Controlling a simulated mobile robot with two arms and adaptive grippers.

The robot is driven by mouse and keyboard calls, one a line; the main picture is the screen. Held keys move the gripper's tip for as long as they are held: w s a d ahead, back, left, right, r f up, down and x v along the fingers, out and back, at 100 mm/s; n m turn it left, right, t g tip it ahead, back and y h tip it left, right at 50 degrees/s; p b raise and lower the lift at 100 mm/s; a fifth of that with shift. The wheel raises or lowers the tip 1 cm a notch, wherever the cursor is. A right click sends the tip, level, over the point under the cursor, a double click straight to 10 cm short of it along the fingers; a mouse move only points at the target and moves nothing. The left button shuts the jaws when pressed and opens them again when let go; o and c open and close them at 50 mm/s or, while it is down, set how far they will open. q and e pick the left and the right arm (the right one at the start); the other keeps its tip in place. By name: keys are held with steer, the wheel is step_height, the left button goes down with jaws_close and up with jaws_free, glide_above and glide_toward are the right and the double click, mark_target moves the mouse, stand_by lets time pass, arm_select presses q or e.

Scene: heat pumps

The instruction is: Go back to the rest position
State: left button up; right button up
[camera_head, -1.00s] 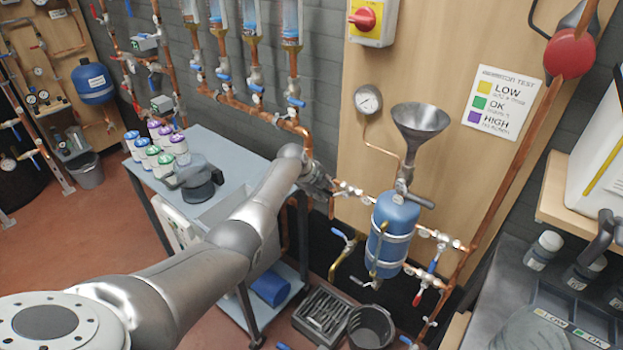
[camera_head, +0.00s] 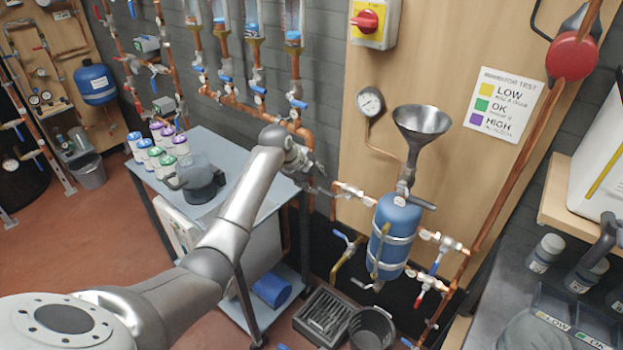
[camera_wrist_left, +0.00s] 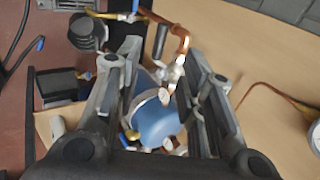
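My left gripper (camera_head: 310,172) is at the end of the arm that reaches across the head view from the lower left. It is near the wall pipes, to the left of the blue tank (camera_head: 397,232). In the left wrist view its two fingers (camera_wrist_left: 165,62) stand apart with nothing held between them. The blue tank also shows there (camera_wrist_left: 160,122), beyond the fingers and apart from them. My right gripper is not in view.
A grey cart (camera_head: 228,160) holds several capped bottles and a dark jug (camera_head: 197,182). A metal funnel (camera_head: 421,122) stands above the tank. A pressure gauge (camera_head: 370,101) is on the wooden panel (camera_head: 440,60). A black bin (camera_head: 371,328) stands on the floor.

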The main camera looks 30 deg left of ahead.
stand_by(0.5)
arm_select(q)
steer(key=s+d+f+n+g, duration=0.1)
steer(key=s+f+n, duration=0.2)
steer(key=s+f, duration=0.55)
steer(key=s+d+f+n+g+y, duration=0.1)
steer(key=s+d+f+n, duration=0.2)
steer(key=f, duration=1.1)
steer(key=s+f+n+g, duration=0.1)
steer(key=s+f+n, duration=0.2)
steer(key=s+f, duration=0.7)
steer(key=s+d+f+n+g, duration=0.1)
steer(key=s+f, duration=0.5)
steer(key=s, duration=0.7)
steer(key=s+d+f+n+g, duration=0.1)
steer(key=s+d+f+n, duration=0.3)
steer(key=s, duration=0.9)
steer(key=s+d+f+n, duration=0.3)
steer(key=s+d+f, duration=0.2)
steer(key=s+f, duration=0.4)
steer(key=s, duration=0.4)
steer(key=shift+g, duration=0.4)
steer(key=shift+o, duration=0.5)
steer(key=shift+w+f, duration=0.1)
